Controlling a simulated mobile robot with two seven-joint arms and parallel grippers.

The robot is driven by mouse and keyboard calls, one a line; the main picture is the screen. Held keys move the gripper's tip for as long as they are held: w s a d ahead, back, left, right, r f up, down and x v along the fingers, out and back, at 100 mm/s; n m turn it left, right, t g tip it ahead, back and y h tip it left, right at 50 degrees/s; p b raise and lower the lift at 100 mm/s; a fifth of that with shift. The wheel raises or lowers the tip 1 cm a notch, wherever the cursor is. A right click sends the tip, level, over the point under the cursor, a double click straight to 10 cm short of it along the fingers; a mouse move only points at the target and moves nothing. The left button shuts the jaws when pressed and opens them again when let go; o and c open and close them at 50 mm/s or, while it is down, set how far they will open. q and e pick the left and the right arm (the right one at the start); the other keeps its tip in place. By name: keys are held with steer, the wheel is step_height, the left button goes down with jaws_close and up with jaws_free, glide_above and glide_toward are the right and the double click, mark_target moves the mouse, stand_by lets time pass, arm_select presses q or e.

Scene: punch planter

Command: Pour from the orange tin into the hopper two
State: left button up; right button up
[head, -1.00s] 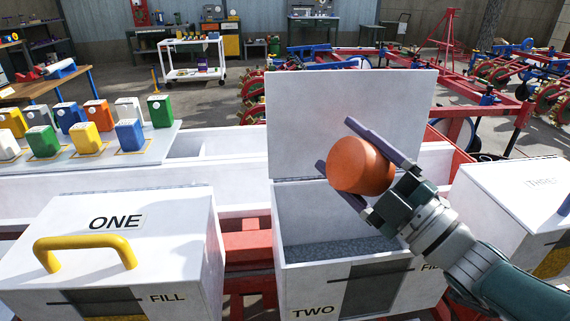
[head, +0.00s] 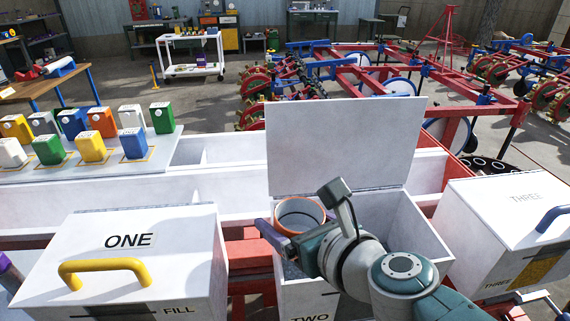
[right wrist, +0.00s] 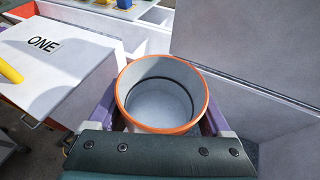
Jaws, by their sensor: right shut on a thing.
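The orange tin (head: 299,216) is in my right gripper (head: 302,228), at the left side of the opening of hopper two (head: 403,222). The tin's mouth faces up, towards the head camera. In the right wrist view, the tin (right wrist: 162,94) sits between the purple fingers of the gripper (right wrist: 160,108); its inside is pale and no contents show. The lid of hopper two (head: 340,145) stands open at the back. My right arm hides much of the hopper's inside and front. Only a purple finger of my left gripper (head: 10,272) shows at the left edge.
Hopper one (head: 130,260) is closed at the left, with a yellow handle. Hopper three (head: 510,220) is closed at the right, with a blue handle. Several coloured containers (head: 91,148) stand on a pale shelf at the back left. Red machinery (head: 400,90) lies behind.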

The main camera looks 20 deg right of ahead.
steer(key=shift+a+r+h, duration=0.2)
steer(key=shift+r+h, duration=0.05)
steer(key=shift+h, duration=0.05)
arm_select(q)
steer(key=shift+d+r, duration=0.1)
steer(key=shift+r, duration=0.25)
arm_select(e)
steer(key=shift+d, duration=0.1)
step_height(320, 180, up, 5)
steer(key=p, duration=0.4)
steer(key=shift+r+p, duration=0.1)
steer(key=shift+p, duration=0.2)
arm_select(q)
step_height(320, 180, up, 5)
